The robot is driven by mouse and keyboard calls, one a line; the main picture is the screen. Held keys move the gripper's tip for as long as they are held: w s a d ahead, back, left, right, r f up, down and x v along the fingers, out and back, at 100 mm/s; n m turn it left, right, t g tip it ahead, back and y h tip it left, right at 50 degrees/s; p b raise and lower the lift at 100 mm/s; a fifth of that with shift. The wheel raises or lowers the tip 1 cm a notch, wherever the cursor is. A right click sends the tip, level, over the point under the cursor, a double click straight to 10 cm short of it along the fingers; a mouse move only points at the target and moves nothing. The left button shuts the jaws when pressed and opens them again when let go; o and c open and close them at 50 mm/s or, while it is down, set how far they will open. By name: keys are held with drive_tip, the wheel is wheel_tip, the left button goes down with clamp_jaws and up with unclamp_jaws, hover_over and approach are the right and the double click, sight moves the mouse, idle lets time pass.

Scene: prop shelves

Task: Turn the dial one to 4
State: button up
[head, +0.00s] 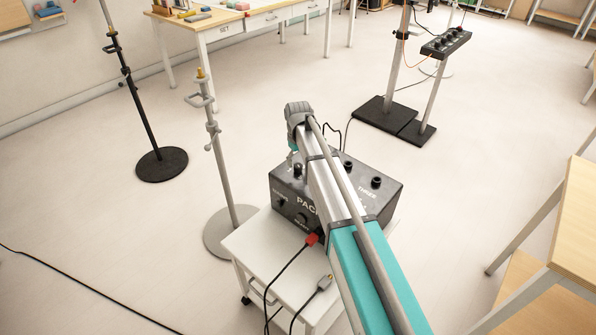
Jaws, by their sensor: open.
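A black control box (283,189) with white lettering and several dark knobs stands on a small white cart (250,246). Two knobs are on its front face, a left one (281,203) and a right one (302,218). On its top are a left knob (297,170), a back knob (348,166) and a right knob (376,182). I cannot tell which is dial one, and no dial setting is readable. My arm crosses over the box and hides its middle. My gripper (291,157) is open, mostly hidden below the wrist, near the top left knob; contact cannot be told.
A red plug (312,239) and cable sit at the box's front, with a grey plug (325,282) nearby. A grey stand (218,160) is close left of the cart. A wooden table (565,235) is at right.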

sight(298, 165)
drive_tip(key=shift+f+b, duration=1.3)
drive_tip(key=shift+f, duration=0.35)
clamp_jaws()
drive_tip(key=shift+m, duration=0.3)
unclamp_jaws()
